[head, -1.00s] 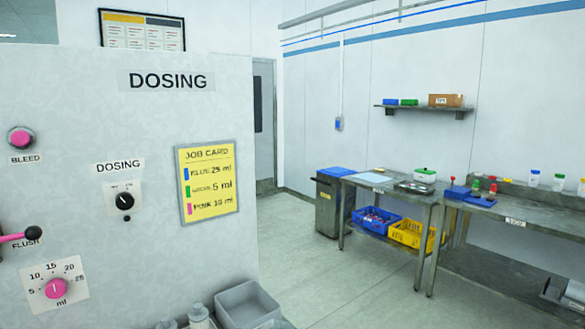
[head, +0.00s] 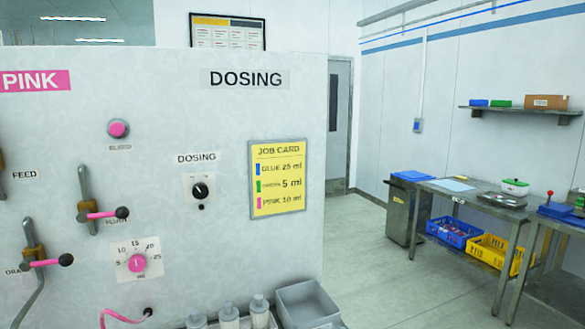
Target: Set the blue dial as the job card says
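A yellow job card (head: 277,178) in a grey frame hangs on the dosing panel (head: 240,120). It reads BLUE 25 ml, GREEN 5 ml, PINK 10 ml. A pink dial (head: 137,263) with a ml scale sits low on the panel; its white pointer line stands about upright, between the 10 and 15 marks. A black knob (head: 200,190) labelled DOSING is beside the card. The blue dial is not in view. Neither of my grippers is in view.
A PINK label (head: 36,81) and pink-handled levers (head: 103,213) are on the panel's left. Clear floor (head: 365,250) lies between panel and benches (head: 470,197).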

